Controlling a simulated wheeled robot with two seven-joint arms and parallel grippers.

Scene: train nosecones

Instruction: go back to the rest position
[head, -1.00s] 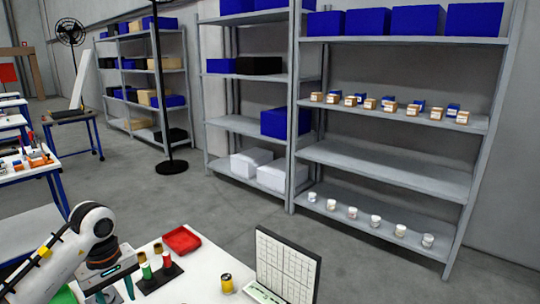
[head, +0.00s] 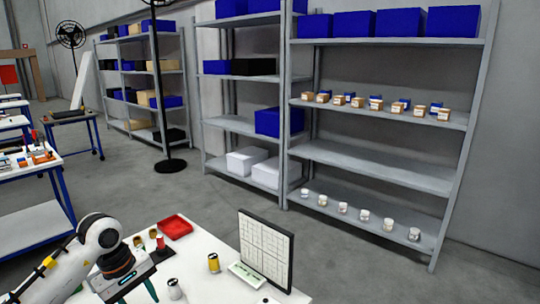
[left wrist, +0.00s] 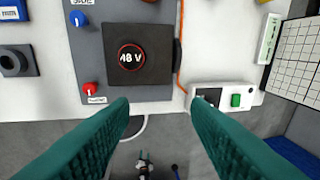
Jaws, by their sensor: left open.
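My left gripper (head: 137,296) hangs over the near left part of the white worktable (head: 196,250) in the head view, with its arm coming in from the left. In the left wrist view, its two teal fingers (left wrist: 160,112) are spread apart with nothing between them. My right gripper is not in view.
A red tray (head: 174,227), small cylinders (head: 160,243), a yellow can (head: 213,263), a pale can (head: 175,289) and an upright grid board (head: 266,248) stand on the table. A white box with a green button (left wrist: 235,99) lies near the board. Shelves (head: 385,170) stand behind open floor.

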